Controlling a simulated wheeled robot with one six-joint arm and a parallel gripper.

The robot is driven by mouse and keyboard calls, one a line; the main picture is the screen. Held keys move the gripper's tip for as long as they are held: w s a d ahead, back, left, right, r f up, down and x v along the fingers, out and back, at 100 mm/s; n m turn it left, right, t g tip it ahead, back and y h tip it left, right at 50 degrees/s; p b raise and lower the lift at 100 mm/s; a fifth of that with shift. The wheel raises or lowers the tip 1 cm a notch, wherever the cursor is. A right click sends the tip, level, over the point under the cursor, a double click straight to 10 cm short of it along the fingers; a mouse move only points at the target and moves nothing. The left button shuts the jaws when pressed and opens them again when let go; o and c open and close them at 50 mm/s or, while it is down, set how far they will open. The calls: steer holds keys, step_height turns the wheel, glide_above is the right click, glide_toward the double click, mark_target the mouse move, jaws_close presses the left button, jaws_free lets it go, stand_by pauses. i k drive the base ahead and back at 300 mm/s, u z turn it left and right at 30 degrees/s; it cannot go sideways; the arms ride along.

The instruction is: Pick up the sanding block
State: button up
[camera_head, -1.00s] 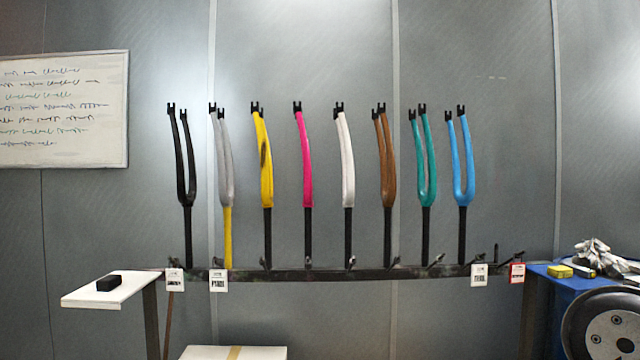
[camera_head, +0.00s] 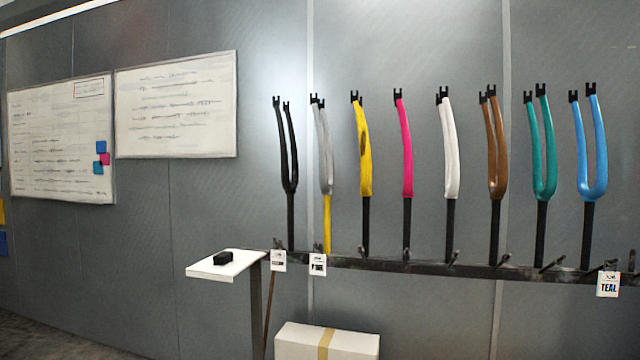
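A small black block (camera_head: 223,258), which looks like the sanding block, lies on a small white shelf (camera_head: 240,268) left of the fork rack. It sits near the middle of the shelf top, with nothing touching it. My gripper is not in view.
Whiteboards (camera_head: 176,108) hang on the grey wall. Floor shows at lower left.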

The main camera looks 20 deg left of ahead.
mark_target(222, 259)
steer(key=u, duration=0.5)
steer(key=i, duration=0.65)
steer(key=u, duration=1)
steer(key=i, duration=2.1)
steer(key=z, duration=0.4)
